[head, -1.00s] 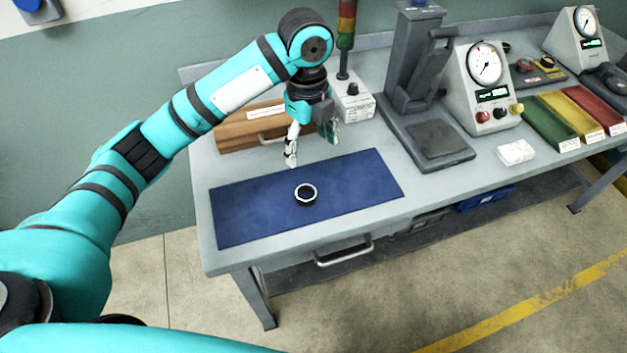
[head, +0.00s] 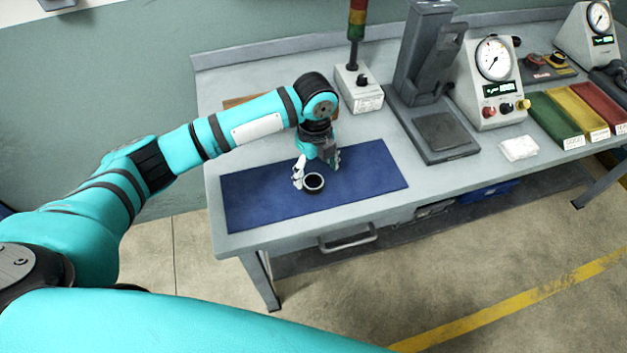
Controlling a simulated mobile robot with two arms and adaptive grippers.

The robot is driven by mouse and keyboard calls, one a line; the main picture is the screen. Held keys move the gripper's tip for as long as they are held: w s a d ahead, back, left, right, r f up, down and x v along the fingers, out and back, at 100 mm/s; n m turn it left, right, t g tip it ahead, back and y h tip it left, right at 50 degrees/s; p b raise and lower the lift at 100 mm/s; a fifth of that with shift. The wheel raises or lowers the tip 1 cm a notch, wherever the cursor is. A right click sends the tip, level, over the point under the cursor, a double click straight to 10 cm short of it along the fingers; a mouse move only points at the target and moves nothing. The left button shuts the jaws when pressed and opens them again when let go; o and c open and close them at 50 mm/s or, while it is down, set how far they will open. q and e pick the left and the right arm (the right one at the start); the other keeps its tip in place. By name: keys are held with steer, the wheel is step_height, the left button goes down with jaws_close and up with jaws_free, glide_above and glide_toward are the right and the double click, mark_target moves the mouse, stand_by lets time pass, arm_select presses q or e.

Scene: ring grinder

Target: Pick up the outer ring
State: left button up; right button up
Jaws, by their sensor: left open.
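The outer ring (head: 314,189) is a small dark ring with a bright rim around its top. It lies flat on the blue mat (head: 260,196) near the mat's middle. My left gripper (head: 317,176) is low over the mat, pointing down, with its fingers spread and nothing held. One white finger is at the ring's left edge and the other finger is behind its right side. I cannot tell whether either finger touches the ring. My right gripper is not in view.
A wooden box (head: 238,101) stands behind the arm, mostly hidden. A signal tower base (head: 358,92), a grey press (head: 437,134) and a gauge unit (head: 489,90) stand to the right. The mat's right part is clear.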

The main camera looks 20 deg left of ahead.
mark_target(314, 186)
arm_select(q)
steer(key=shift+s+a+f+p, duration=0.1)
steer(key=shift+f+p, duration=0.4)
steer(key=shift+f, duration=1.6)
steer(key=shift+c, duration=0.4)
steer(key=c, duration=1.3)
steer(key=shift+r, duration=0.1)
